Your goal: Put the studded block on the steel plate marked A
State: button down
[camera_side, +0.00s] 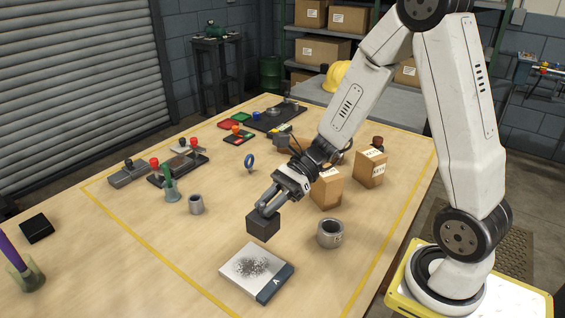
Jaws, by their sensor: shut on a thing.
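A dark block (263,225) is held in my gripper (266,209), up off the table and just behind the steel plate in the picture. My gripper is shut on the block's upper part. Studs on the block cannot be made out at this size. The steel plate marked A (237,270) lies flat on the table at the front. It has a dark edge strip with the letter A and a patch of dark speckles on its top.
A grey ring-shaped part (330,233) stands right of the plate. Two cardboard boxes (326,188) (370,168) stand behind it. A grey cup (196,204), a green part (169,186) and a blue ring (249,162) stand further left and back.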

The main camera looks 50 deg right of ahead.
aim_at(256, 234)
jog(key=shift+a+f, duration=0.15)
jog(key=shift+a, duration=0.65)
jog(key=shift+a+f, duration=0.15)
jog(key=shift+a, duration=0.65)
jog(key=shift+f, duration=0.15)
jog(key=shift+f, duration=2.05)
jog(key=shift+f, duration=0.1)
jog(key=shift+f, duration=1.7)
jog(key=shift+f, duration=0.15)
jog(key=c, duration=0.6)
grip_release()
